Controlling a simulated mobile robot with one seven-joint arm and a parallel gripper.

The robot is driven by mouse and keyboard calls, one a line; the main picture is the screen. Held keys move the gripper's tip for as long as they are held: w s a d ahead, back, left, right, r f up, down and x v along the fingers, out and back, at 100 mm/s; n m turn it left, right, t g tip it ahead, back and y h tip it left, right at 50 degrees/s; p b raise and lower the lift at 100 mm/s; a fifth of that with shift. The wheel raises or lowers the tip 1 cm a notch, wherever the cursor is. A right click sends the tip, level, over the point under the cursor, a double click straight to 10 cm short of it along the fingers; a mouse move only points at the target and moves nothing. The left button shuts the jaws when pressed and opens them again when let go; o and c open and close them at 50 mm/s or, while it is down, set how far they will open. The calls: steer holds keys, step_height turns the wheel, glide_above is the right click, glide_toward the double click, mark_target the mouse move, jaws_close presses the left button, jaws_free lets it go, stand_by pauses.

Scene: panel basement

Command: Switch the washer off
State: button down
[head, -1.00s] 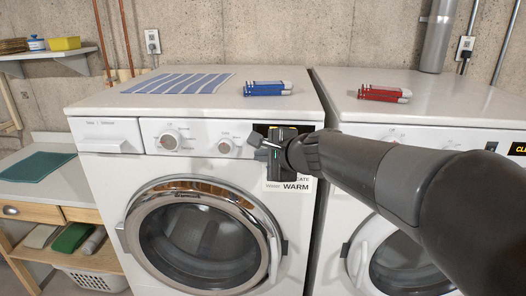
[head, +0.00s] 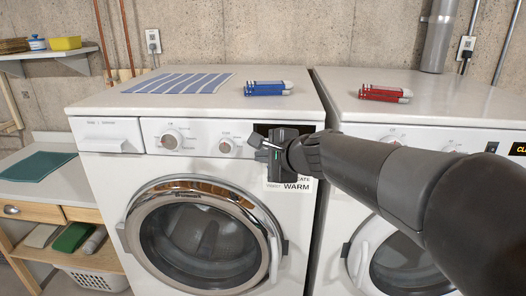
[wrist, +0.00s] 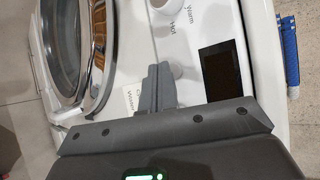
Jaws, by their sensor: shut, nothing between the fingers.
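The washer (head: 105,175) is the white front-loading machine on the left, with its round glass door (head: 205,245) shut. Its panel has a left knob (head: 171,140), a right knob (head: 226,146) and a display (wrist: 222,72), which is black in the wrist view. My gripper (head: 262,148) is shut and empty in front of the panel, right of the right knob, covering much of the display in the head view.
A second white machine (head: 450,132) stands close on the right. A striped cloth (head: 180,83) and a blue item (head: 268,88) lie on the washer top; a red item (head: 385,93) lies on the other machine. A paper label (head: 295,186) ending in "WARM" is below the panel.

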steer(key=shift+s, duration=0.2)
steer(key=shift+s, duration=3)
steer(key=s+d+f+n+g+h, duration=0.1)
steer(key=s+d+f+n+h, duration=0.1)
steer(key=s+d+f+n, duration=0.2)
steer(key=s+d+f+n+g+h, duration=0.2)
steer(key=s+d+f+n+h, duration=0.1)
steer(key=s+d, duration=0.6)
steer(key=s+d+f+n+g+h, duration=0.1)
steer(key=s+d+f+n+h, duration=0.2)
steer(key=s+d+f+n, duration=0.2)
steer(key=shift+s+d+n, duration=0.75)
steer(key=shift+d+n, duration=0.15)
steer(key=shift+d, duration=0.1)
steer(key=c, duration=2.2)
jaws_free()
